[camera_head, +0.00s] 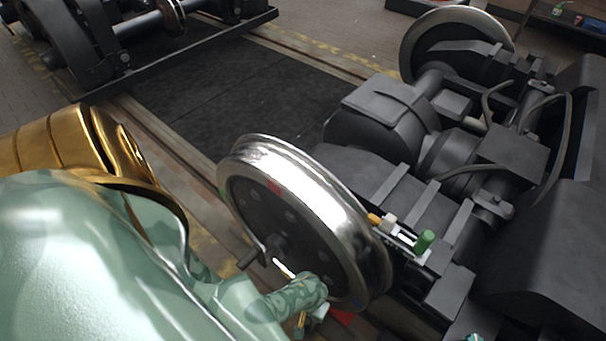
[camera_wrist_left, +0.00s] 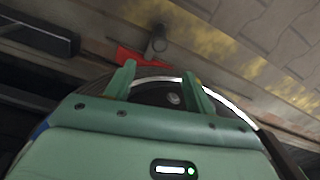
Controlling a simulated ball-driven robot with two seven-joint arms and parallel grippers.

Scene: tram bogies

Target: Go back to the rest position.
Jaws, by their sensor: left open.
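My left arm comes in from the left in the head view. Its mint-green end and left gripper (camera_head: 308,322) are low in front of the steel wheel (camera_head: 335,207), partly hidden by my own arm. In the left wrist view the two green fingers of the left gripper (camera_wrist_left: 160,80) stand apart with nothing held between them. Part of a dark disc with a bright rim shows beyond and between them. Whether the gripper touches the wheel I cannot tell. My right gripper cannot be made out in either view.
The bogie frame (camera_head: 400,195) fills the right side. Small green, white and orange items (camera_head: 407,235) lie on it behind the wheel. A red piece (camera_head: 343,316) is on the floor by the wheel. A second bogie (camera_head: 110,45) stands far left; a dark floor plate (camera_head: 235,95) between is clear.

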